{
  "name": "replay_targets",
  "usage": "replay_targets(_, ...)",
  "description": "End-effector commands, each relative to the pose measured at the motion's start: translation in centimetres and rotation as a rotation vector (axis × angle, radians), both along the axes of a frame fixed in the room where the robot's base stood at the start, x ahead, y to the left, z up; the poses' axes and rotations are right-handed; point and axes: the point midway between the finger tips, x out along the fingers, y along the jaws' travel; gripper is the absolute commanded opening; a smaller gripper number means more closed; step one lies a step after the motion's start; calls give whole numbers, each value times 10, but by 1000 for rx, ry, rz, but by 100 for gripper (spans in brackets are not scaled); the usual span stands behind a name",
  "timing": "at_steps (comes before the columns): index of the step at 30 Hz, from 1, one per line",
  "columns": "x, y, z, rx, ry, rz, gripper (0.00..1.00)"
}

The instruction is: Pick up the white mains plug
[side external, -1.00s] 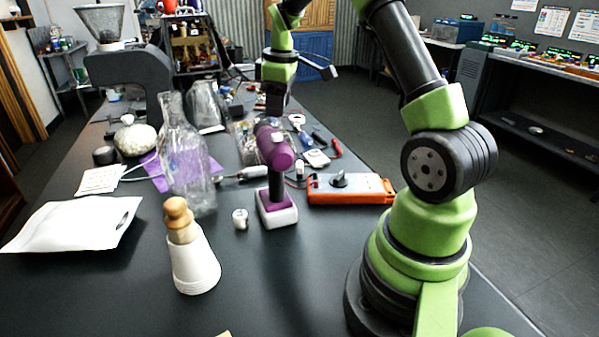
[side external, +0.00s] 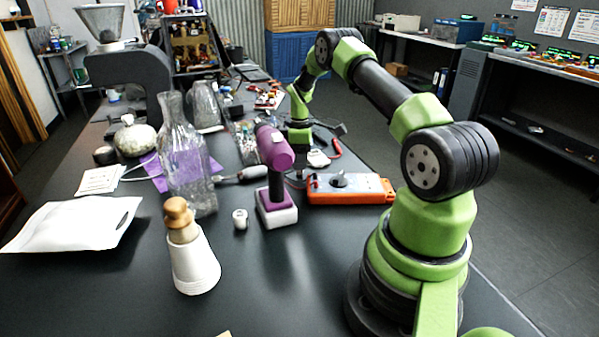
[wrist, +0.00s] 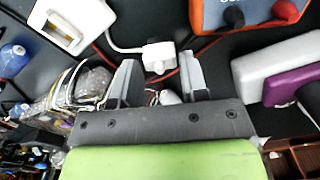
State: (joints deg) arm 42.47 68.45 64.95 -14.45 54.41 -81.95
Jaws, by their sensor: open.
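The white mains plug (wrist: 158,56) lies on the dark bench in the wrist view, with a white lead running off to the upper left. My gripper (wrist: 159,63) is open, its two grey fingers on either side of the plug's line. The plug shows just beyond and between the fingertips; I cannot tell how far below them it is. In the side external view my gripper (side external: 294,160) points down at the bench behind the purple tool, which partly hides it. I cannot make out the plug there.
An orange meter (side external: 348,189) lies close to the gripper, and the purple tool (side external: 276,160) stands on a white base in front. A white framed part (wrist: 62,24), red and black leads and glass bottles (side external: 186,160) are nearby.

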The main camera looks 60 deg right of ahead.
Motion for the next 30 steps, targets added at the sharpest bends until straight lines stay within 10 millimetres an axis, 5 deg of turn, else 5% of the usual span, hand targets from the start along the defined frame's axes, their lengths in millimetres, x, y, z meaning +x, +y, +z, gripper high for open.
replay_targets(4, 0, 0, -19, 2, -1, 0, 40)
replay_targets(12, 0, 0, -23, 0, -3, -1, 40)
replay_targets(17, 0, 0, -23, 0, -3, 0, 10)
replay_targets(26, 0, 0, -20, -1, -4, 0, 10)
replay_targets(30, 1, -1, 0, -3, -6, 0, 10)
